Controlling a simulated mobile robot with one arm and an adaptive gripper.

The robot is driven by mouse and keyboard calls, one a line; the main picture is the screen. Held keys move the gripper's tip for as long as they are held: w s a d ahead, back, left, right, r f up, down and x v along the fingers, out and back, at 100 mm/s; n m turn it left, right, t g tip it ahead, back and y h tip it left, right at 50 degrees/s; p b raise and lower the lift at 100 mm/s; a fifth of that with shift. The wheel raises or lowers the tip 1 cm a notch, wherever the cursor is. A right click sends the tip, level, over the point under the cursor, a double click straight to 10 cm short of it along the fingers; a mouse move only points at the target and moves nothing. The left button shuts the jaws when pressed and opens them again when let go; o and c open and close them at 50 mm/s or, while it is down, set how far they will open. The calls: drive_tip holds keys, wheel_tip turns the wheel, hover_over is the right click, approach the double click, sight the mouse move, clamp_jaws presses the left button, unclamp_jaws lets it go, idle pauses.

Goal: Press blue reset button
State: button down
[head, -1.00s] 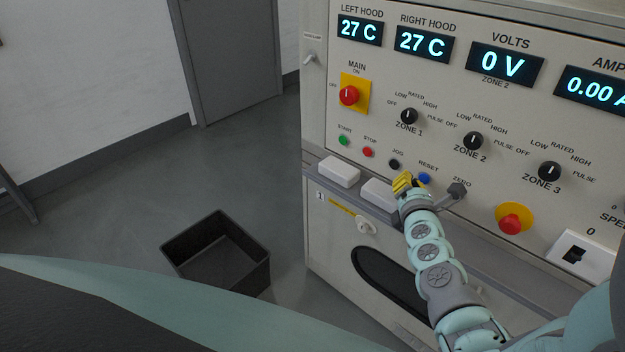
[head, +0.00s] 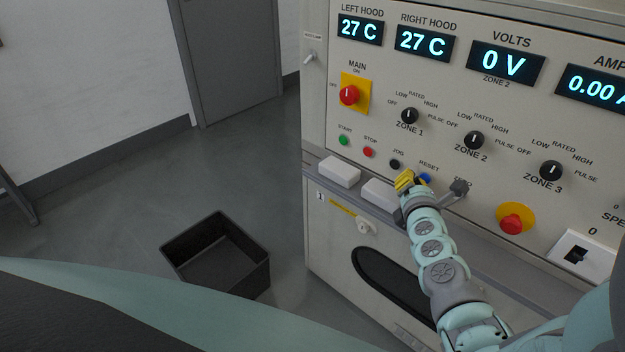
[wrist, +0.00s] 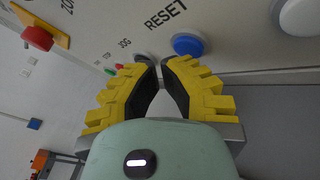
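The blue reset button (head: 425,178) is on the grey control panel, below its RESET label, partly covered by my gripper in the head view. In the wrist view the blue button (wrist: 187,44) shows whole, just beyond the fingertips and a little to their right. My gripper (head: 405,181) has yellow ridged fingers and is at the panel's lower row of buttons. In the wrist view my gripper (wrist: 160,68) has its fingertips almost together with nothing between them. Whether the tips touch the panel cannot be told.
A black jog button (head: 395,164), red stop button (head: 369,152) and green start button (head: 344,140) are left of reset. A red emergency button (head: 511,224) is to the right. White blocks (head: 339,172) sit on the ledge below. A dark open bin (head: 262,277) stands on the floor.

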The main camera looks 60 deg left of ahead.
drive_tip(key=shift+w+a, duration=0.1)
drive_tip(key=shift+w, duration=0.35)
idle(0.4)
drive_tip(key=shift+s, duration=0.9)
drive_tip(key=shift+s+d+r+p, duration=0.1)
drive_tip(key=shift+s+d+p, duration=0.2)
drive_tip(key=shift+s+p, duration=0.45)
drive_tip(key=shift+s+d, duration=0.2)
drive_tip(key=shift+s, duration=0.65)
drive_tip(key=shift+s+d, duration=0.2)
drive_tip(key=shift+s, duration=0.65)
